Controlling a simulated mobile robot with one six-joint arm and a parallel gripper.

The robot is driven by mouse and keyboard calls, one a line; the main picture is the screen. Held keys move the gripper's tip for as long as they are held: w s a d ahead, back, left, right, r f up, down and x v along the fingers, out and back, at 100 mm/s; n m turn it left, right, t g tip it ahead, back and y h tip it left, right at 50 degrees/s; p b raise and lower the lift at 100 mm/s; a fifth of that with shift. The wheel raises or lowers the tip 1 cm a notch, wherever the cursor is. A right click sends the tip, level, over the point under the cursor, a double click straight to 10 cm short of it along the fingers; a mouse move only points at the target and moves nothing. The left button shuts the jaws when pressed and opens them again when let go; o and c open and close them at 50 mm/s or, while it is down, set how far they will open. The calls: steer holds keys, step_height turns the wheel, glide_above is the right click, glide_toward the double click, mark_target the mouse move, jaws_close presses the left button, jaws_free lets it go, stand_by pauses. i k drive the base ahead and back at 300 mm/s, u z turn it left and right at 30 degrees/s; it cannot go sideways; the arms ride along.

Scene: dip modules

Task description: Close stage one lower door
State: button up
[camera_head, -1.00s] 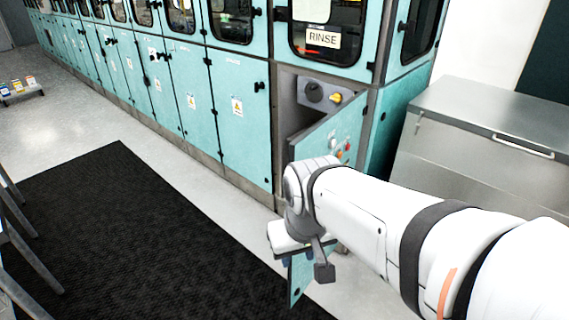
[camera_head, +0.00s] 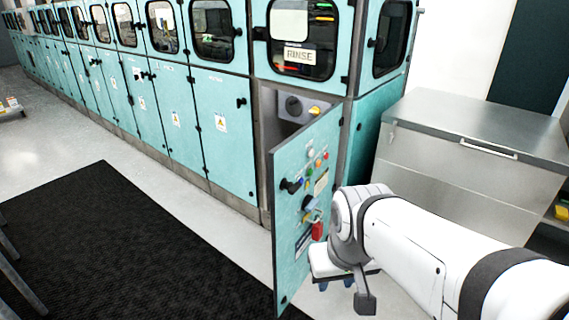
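The teal lower door (camera_head: 290,205) of the end cabinet stands open, swung out toward me under the window marked RINSE (camera_head: 300,56). Its front face carries several buttons, a black handle (camera_head: 291,186) and a red tag or padlock (camera_head: 317,230). The cabinet's dark opening shows a grey panel with a round knob (camera_head: 293,105) inside. My gripper (camera_head: 345,278) is low, at the right of the door, by its front face. A gap or contact with the door cannot be made out.
A row of teal cabinets (camera_head: 190,110) runs away to the left, doors shut. A metal chest (camera_head: 480,130) stands to the right. A black mat (camera_head: 100,240) lies on the floor at left, with chair legs (camera_head: 15,270) at the left edge. Floor between mat and cabinets is clear.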

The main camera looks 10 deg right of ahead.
mark_target(286, 159)
steer(key=i, duration=1)
steer(key=z, duration=0.05)
